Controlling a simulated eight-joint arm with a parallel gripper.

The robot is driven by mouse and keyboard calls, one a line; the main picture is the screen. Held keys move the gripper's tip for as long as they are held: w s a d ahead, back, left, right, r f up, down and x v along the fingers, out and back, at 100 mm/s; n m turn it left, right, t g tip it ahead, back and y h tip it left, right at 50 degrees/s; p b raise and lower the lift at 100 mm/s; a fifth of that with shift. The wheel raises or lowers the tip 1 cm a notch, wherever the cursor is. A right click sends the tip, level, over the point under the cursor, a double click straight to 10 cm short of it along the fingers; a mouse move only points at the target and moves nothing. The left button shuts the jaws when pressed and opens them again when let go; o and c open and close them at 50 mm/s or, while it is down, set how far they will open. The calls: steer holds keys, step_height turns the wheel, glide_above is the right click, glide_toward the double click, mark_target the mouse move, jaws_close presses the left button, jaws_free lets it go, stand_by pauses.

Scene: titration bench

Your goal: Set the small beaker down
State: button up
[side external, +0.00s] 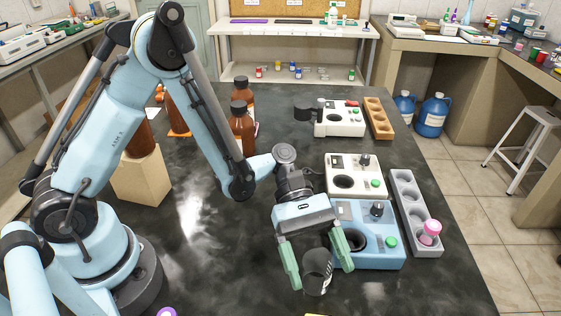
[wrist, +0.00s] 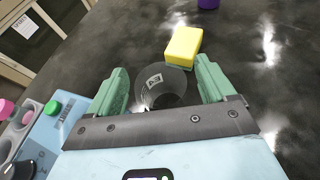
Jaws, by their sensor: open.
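The small beaker (side external: 317,270) is a clear grey glass that stands on the dark bench in front of the blue device. It also shows in the wrist view (wrist: 165,86), with a small dark print on its side. My gripper (side external: 319,275) has two green fingers and is open. The fingers stand on either side of the beaker, with gaps showing at both sides in the wrist view (wrist: 168,86). Whether the beaker's base rests fully on the bench is hard to tell.
A blue device (side external: 378,258) with a dark well stands right beside my gripper. A grey rack (side external: 408,205) holds a pink-capped item (side external: 430,232). A yellow block (wrist: 184,45) lies near the beaker. Brown bottles (side external: 241,125) stand farther back. The bench left of the gripper is clear.

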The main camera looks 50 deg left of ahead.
steer(key=v, duration=0.7)
steer(key=shift+w+a+r, duration=0.1)
steer(key=shift+r, duration=0.1)
steer(key=a+r+m+t+y, duration=0.3)
steer(key=a+m+t+y, duration=0.3)
steer(key=a, duration=0.2)
steer(key=a+r+m+t+y, duration=0.4)
steer(key=a+m+t+y, duration=0.2)
steer(key=a+m, duration=0.1)
steer(key=shift+s+a+m+y, duration=0.3)
steer(key=shift+a, duration=0.35)
stand_by(0.4)
